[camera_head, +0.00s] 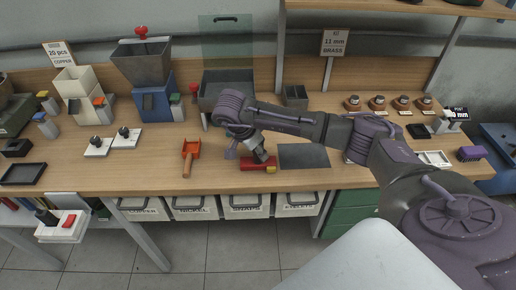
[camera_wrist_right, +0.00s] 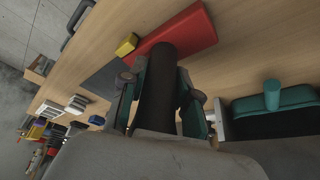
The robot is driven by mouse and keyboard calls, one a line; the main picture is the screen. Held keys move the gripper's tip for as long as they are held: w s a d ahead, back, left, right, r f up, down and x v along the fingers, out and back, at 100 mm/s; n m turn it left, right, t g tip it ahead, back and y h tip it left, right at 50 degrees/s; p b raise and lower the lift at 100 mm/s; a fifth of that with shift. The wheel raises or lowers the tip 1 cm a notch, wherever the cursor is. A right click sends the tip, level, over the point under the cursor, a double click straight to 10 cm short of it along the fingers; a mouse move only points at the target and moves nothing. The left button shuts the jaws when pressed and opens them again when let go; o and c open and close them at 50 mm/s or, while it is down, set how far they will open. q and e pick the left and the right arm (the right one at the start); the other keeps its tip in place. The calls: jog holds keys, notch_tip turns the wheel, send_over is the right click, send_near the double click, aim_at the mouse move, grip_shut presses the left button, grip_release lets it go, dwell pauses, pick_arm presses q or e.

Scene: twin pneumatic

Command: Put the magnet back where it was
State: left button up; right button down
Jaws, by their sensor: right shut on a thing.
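A red bar (camera_head: 255,164), apparently the magnet, lies near the table's front edge in the head view. A small yellow block (camera_head: 271,169) is at its right end. The bar (camera_wrist_right: 185,35) and yellow block (camera_wrist_right: 127,44) also show in the right wrist view. My right gripper (camera_head: 261,155) is tilted down over the bar. Its fingers are shut on a thick black cylinder (camera_wrist_right: 158,85), apparently the magnet's handle, whose far end meets the red bar. Whether the bar touches the table is hard to tell. My left gripper is not in view.
A dark grey mat (camera_head: 304,156) lies right of the bar, and an orange scoop (camera_head: 190,155) lies left. A grey bin (camera_head: 226,85) stands behind my arm. Labelled drawers (camera_head: 245,204) hang below the table's front edge.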

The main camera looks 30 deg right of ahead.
jog(key=c, duration=0.8)
grip_release()
jog(key=shift+c, duration=0.2)
jog(key=shift+a+r, duration=0.1)
jog(key=shift+r, duration=0.1)
jog(key=b+v, duration=0.1)
jog(key=v, duration=1)
jog(key=shift+r, duration=0.4)
jog(key=shift+a, duration=0.1)
